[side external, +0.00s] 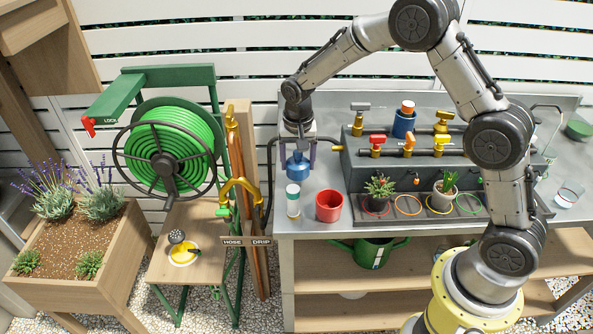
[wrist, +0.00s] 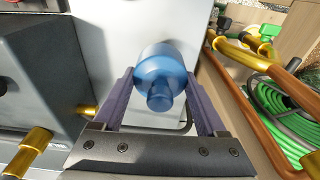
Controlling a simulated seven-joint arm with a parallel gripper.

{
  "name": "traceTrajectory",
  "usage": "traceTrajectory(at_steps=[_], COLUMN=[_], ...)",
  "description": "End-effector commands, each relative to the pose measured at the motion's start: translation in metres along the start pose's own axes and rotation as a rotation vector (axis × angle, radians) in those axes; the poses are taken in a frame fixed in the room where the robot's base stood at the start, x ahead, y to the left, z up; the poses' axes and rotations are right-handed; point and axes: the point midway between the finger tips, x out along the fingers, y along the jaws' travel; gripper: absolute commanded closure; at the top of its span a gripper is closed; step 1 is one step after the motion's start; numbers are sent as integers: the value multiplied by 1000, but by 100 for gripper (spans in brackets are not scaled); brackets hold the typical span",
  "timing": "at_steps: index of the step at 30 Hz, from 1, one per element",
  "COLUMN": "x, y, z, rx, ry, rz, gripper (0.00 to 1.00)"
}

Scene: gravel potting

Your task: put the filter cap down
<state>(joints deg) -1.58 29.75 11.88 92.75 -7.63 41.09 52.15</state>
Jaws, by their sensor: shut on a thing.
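The blue filter cap (side external: 298,166) is a round piece with a narrower knob on top. It is at the left end of the grey metal bench (side external: 300,256). My gripper (side external: 298,155) points down with its two purple fingers on either side of the cap, shut on it. In the wrist view the cap (wrist: 160,72) sits between the fingertips of my gripper (wrist: 161,80), knob towards the camera. The cap looks upright and low over the bench top; I cannot tell whether its underside touches it.
A grey valve block with brass pipes (side external: 370,158) is to the right, with a blue canister (side external: 403,124) behind. A hose reel (side external: 168,150) stands left, off the bench.

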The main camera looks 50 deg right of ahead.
Motion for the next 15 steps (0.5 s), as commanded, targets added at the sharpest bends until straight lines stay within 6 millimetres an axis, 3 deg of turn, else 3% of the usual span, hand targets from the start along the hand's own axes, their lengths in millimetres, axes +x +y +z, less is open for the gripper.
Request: traceTrajectory(at_steps=[9, 15], x=[35, 36], y=[-3, -3], z=[1, 1], rx=[0, 0], ry=[-2, 0], rz=[2, 0], gripper=[80, 80])
